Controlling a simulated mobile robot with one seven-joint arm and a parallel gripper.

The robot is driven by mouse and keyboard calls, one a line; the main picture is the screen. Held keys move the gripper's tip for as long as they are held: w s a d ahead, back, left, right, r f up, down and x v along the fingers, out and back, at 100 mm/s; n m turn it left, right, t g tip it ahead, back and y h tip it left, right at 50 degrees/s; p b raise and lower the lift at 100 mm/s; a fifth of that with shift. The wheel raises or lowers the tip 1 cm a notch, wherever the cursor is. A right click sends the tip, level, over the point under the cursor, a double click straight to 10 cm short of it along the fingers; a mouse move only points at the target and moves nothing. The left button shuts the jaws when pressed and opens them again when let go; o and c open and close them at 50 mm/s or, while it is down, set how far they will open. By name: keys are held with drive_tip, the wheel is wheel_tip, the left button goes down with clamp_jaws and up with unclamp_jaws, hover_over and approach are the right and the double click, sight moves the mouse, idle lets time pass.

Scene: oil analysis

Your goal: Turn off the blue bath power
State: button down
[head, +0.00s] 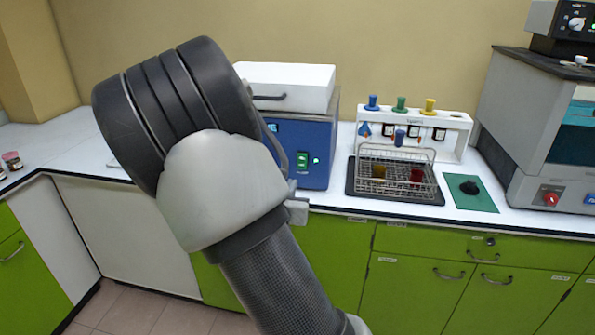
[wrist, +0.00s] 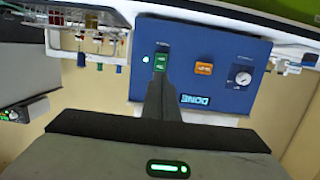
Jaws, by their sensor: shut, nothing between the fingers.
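The blue bath (head: 322,140) stands on the counter with a white lid (head: 312,76); my arm hides its left front in the head view. Its blue front panel (wrist: 215,52) fills the upper wrist view, which appears upside down. The green power switch (wrist: 161,62) has a lit green lamp (wrist: 145,59) beside it. The switch also shows in the head view (head: 302,159). An orange switch (wrist: 204,68), a dial and a display reading DONE share the panel. My gripper (wrist: 161,76) is shut and empty, its tips at the green switch. I cannot tell whether they touch it.
A wire rack (head: 395,178) with coloured samples stands on a dark tray right of the bath. Behind it is a white stand (head: 450,135) with coloured knobs. A green mat (head: 470,195) and a large grey machine (head: 520,120) are farther right.

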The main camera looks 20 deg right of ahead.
sight(303, 165)
drive_tip(key=shift+w, duration=0.1)
drive_tip(key=b+x, duration=0.1)
drive_tip(key=x, duration=1.3)
drive_tip(key=f+b, duration=0.1)
drive_tip(key=b, duration=0.2)
drive_tip(key=shift+d+f+t+b, duration=0.1)
drive_tip(key=shift+t+b, duration=0.25)
drive_tip(key=shift+t, duration=0.05)
drive_tip(key=t+h+b, duration=0.1)
drive_tip(key=b, duration=0.2)
drive_tip(key=shift+w+b, duration=0.15)
drive_tip(key=shift+b, duration=0.2)
drive_tip(key=shift+d+b, duration=0.1)
drive_tip(key=shift+b, duration=1.15)
drive_tip(key=shift+r+p, duration=0.4)
drive_tip(key=shift+r, duration=0.05)
drive_tip(key=shift+f, duration=0.2)
